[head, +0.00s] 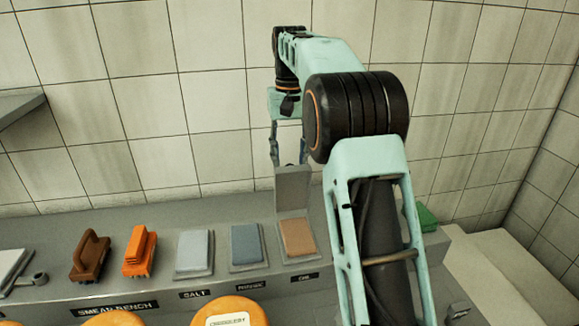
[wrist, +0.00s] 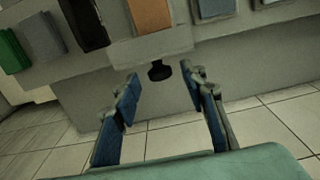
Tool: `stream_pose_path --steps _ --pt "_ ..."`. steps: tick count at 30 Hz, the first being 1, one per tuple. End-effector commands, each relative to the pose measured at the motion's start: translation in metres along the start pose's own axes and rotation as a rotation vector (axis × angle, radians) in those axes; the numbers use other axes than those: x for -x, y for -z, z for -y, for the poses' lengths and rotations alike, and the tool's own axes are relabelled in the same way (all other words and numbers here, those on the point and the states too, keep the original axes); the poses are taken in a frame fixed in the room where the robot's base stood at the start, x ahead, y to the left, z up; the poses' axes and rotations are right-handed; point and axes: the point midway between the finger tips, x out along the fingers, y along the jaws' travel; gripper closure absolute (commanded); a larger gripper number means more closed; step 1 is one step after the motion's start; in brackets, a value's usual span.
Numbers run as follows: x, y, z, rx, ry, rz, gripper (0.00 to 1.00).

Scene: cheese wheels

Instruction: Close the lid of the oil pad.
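The oil pad is the tan-topped pad (head: 298,238) on the grey bench, with a small, hard-to-read label in front. Its grey lid (head: 292,188) stands upright at the pad's back edge, open. In the wrist view the tan pad (wrist: 151,16) is at the top, with the lid's pale edge (wrist: 150,45) below it. A black round knob (wrist: 159,71) shows below that edge. My gripper (head: 288,150) is above and behind the lid, seen partly behind my arm. In the wrist view my gripper (wrist: 168,100) is open and empty, its fingers either side of the knob's line and apart from it.
A blue-grey pad (head: 246,244) and a light grey pad (head: 194,250) lie left of the oil pad. Orange (head: 140,250) and brown (head: 90,255) tools stand farther left. A green item (head: 427,217) is at right, partly behind my arm. Orange cheese wheels (head: 237,308) stand in front.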

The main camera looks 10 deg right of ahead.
Motion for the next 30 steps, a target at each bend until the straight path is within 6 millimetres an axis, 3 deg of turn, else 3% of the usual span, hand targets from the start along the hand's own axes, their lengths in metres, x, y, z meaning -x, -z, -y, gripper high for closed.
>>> stream_pose_path --steps 6,14,25,30 --pt "-0.016 0.000 0.000 0.000 0.000 -0.001 0.61" --pt "-0.017 0.000 0.000 0.000 0.000 -0.001 0.61" --pt "-0.017 0.000 0.000 -0.001 -0.001 -0.001 0.99" --pt "-0.017 0.000 0.000 -0.001 -0.001 -0.001 1.00"
